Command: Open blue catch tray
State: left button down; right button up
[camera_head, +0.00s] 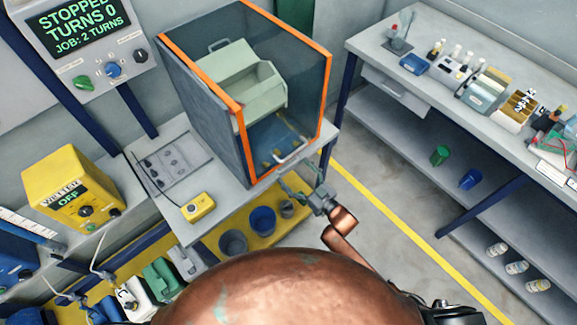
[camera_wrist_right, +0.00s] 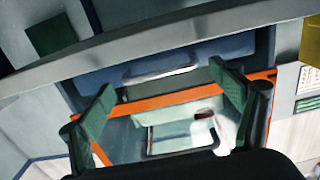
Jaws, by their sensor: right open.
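The blue catch tray (camera_head: 268,138) sits low in the orange-edged cabinet (camera_head: 204,72), under a pale green bin (camera_head: 252,88). A light bar handle (camera_head: 292,150) is on the tray's front. In the right wrist view the blue tray front (camera_wrist_right: 205,50) and its handle (camera_wrist_right: 160,70) lie ahead of the fingers, beyond the orange edge. My right gripper (camera_head: 302,178) is just outside the cabinet's front, close to the handle. Its green-padded fingers (camera_wrist_right: 161,80) are spread apart with nothing held between them. My left gripper is not in view.
The cabinet stands on a grey bench (camera_head: 222,188) with a small yellow box (camera_head: 198,207). Dark buckets (camera_head: 262,220) stand on a yellow shelf below. A workbench (camera_head: 420,62) with small items is at right. Clear floor (camera_head: 385,190) with a yellow line lies between.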

aim_at(289, 167)
jog(key=shift+x, duration=1.7)
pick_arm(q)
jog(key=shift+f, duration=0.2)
pick_arm(e)
jog(key=shift+c, duration=0.7)
